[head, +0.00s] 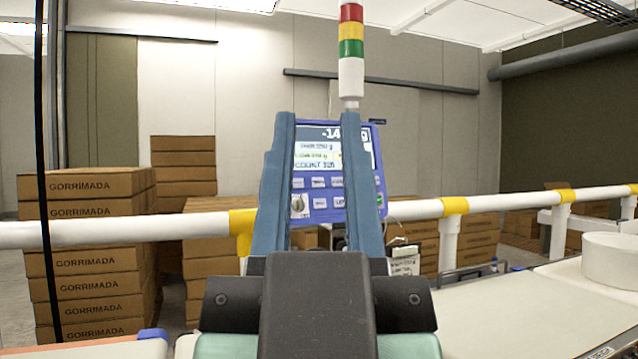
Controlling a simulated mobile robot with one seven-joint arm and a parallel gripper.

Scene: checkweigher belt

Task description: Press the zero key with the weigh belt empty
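The blue control panel (338,205) stands behind my gripper, in the middle of the head view. Its screen (312,150) shows a reading starting with -14, partly covered by a finger. Below are rows of small keys, a dark knob and a green key; the labels are too small to tell which is zero. My gripper (317,116) is open and empty, its two blue-grey fingers pointing up and away, framing the panel. I cannot tell whether they touch it. A pale belt (535,312) runs at the right; whether it is the weigh belt is unclear.
A white round tub (610,262) sits on the right belt. A white rail (130,231) with yellow joints crosses behind my gripper. A red, yellow and green light tower (351,50) rises above the panel. Stacked cartons (95,260) stand at the left.

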